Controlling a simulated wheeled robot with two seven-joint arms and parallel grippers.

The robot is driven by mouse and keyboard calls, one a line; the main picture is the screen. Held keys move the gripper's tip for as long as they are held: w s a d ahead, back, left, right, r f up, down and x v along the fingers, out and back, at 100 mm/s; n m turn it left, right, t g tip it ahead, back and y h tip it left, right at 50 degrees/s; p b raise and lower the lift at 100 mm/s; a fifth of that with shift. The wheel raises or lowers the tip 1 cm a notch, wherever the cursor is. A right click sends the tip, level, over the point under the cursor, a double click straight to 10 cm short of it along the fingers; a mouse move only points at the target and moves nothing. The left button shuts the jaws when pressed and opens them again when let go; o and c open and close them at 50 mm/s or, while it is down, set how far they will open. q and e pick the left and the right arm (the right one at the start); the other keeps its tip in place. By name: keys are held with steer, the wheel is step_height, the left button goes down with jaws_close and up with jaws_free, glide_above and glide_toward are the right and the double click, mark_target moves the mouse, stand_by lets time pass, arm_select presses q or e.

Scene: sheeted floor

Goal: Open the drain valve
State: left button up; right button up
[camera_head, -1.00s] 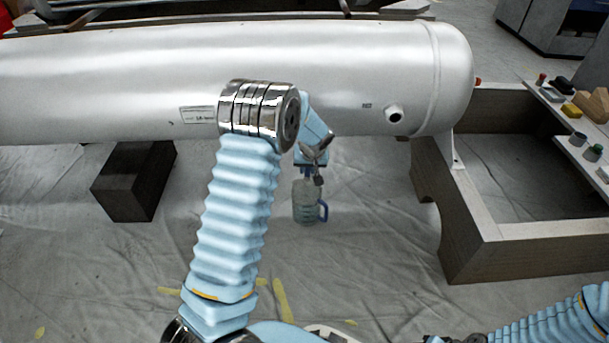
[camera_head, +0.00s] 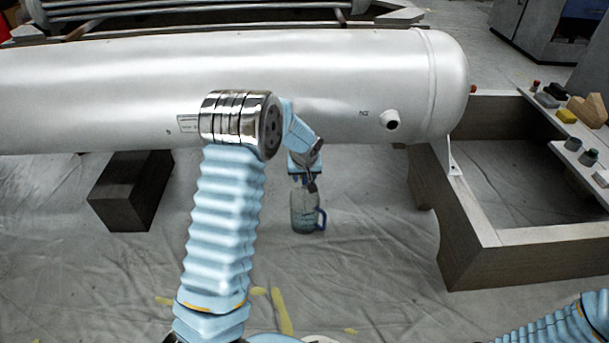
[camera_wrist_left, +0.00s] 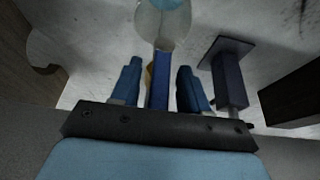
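The white tank (camera_head: 330,75) lies across the head view. A drain valve is not clearly visible in the head view; the underside of the tank is hidden. My left gripper (camera_head: 304,178) is just below the tank's lower edge, above a clear jug (camera_head: 304,214) with a blue handle. In the left wrist view my left gripper (camera_wrist_left: 159,82) has two blue fingers apart, with gaps on both sides of a blue bar (camera_wrist_left: 159,82). A small yellowish piece shows behind the bar. I cannot tell whether the bar is a valve lever or the jug's handle. My right gripper is out of view.
A dark block (camera_head: 130,190) stands under the tank at left. A wooden frame (camera_head: 470,245) supports the tank's right end. A shelf (camera_head: 575,150) with small items is at far right. The sheeted floor in front is mostly clear. A dark post with a plate (camera_wrist_left: 230,72) stands right of the fingers.

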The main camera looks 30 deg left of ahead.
arm_select(q)
steer(key=p+v, duration=0.2)
steer(key=v, duration=1.1)
steer(key=shift+r+p, duration=0.3)
steer(key=shift+r, duration=0.05)
steer(key=shift+s+d, duration=0.1)
